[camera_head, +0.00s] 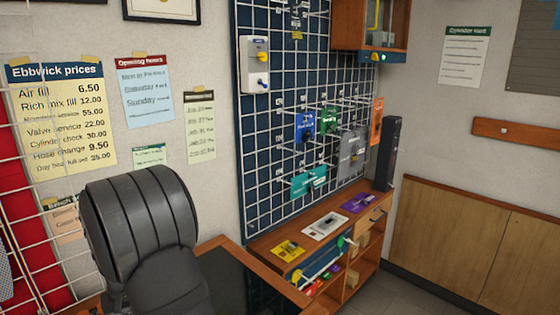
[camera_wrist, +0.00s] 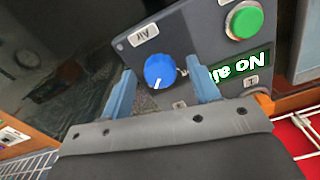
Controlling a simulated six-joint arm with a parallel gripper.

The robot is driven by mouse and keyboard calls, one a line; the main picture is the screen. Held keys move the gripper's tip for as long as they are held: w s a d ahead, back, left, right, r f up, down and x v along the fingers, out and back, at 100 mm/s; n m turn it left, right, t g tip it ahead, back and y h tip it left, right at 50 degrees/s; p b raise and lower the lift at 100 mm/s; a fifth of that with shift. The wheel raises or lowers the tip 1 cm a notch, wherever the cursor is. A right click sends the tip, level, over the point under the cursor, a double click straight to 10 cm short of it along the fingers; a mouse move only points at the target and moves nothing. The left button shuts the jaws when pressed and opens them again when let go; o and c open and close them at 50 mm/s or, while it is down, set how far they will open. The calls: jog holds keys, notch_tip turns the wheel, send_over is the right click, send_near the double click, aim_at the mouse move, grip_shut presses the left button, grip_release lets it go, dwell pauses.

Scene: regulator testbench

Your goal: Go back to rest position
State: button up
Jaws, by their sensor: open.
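In the wrist view my gripper (camera_wrist: 160,68) is open, with its two blue fingers apart. A round blue knob (camera_wrist: 157,71) with a white pointer mark shows between the fingertips. I cannot tell whether the fingers reach around it or stop short of it. The knob is on a dark grey panel (camera_wrist: 197,38) with a label reading "Air", a green button (camera_wrist: 245,20) and a lit green display (camera_wrist: 235,75) reading "No air", upside down. Nothing is held. My gripper is not visible in the head view.
A pegboard grid (camera_head: 262,150) with hanging coloured cards stands on the wall. Below it is a wooden shelf unit (camera_head: 262,242) with cards on top. A dark bench top (camera_head: 245,285) lies in front. Wooden cabinets (camera_head: 450,235) stand at the right, with bare floor before them.

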notch_tip(320, 180, up, 17)
notch_tip(320, 180, down, 18)
jog(key=shift+r, duration=0.25)
jog(key=shift+r+n, duration=0.25)
jog(key=shift+n, duration=0.55)
jog(key=n, duration=1.1)
jog(key=shift+n, duration=2.1)
